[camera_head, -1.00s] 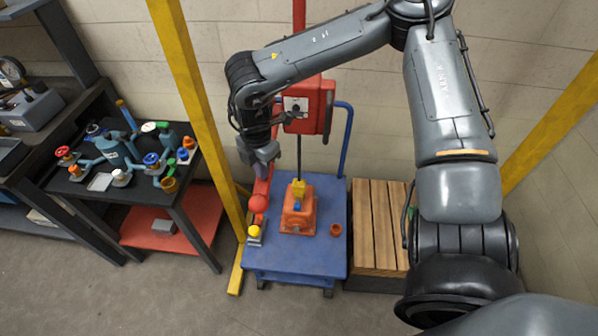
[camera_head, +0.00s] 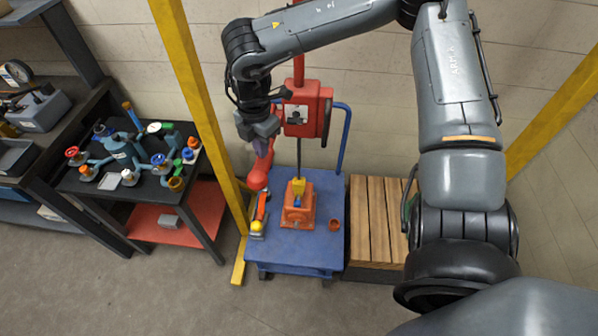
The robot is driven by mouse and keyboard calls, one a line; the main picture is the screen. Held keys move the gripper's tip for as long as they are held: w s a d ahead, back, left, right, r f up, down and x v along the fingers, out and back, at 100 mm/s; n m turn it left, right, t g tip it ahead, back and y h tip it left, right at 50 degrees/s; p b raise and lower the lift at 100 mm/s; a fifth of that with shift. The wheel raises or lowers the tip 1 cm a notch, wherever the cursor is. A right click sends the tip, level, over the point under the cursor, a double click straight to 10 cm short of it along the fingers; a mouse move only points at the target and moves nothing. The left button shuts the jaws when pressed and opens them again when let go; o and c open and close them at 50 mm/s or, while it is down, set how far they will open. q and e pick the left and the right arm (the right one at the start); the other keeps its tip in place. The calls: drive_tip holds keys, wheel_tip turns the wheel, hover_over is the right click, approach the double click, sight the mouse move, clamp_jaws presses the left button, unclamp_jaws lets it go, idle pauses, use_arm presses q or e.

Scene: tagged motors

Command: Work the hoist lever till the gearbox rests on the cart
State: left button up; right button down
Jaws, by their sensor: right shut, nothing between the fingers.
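The orange gearbox (camera_head: 298,217) is over the middle of the blue cart (camera_head: 300,252), below a yellow hook block (camera_head: 298,187) on a dark hoist line. I cannot tell whether it touches the cart top. The red hoist housing (camera_head: 304,110) stands behind the cart. The red lever with its ball knob (camera_head: 258,178) points down and forward at the housing's left. My right gripper (camera_head: 261,152) is shut and empty at the lever's upper part, just above the knob; contact is unclear. My left gripper is not in view.
An orange tool with a yellow end (camera_head: 258,222) and a small orange cup (camera_head: 334,225) are on the cart. A wooden pallet (camera_head: 376,222) lies right of it. A yellow post (camera_head: 200,95) and a bench with valves (camera_head: 125,165) stand left.

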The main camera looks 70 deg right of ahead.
idle(0.5)
wheel_tip(320, 180, up, 7)
drive_tip(key=p, duration=0.5)
idle(0.4)
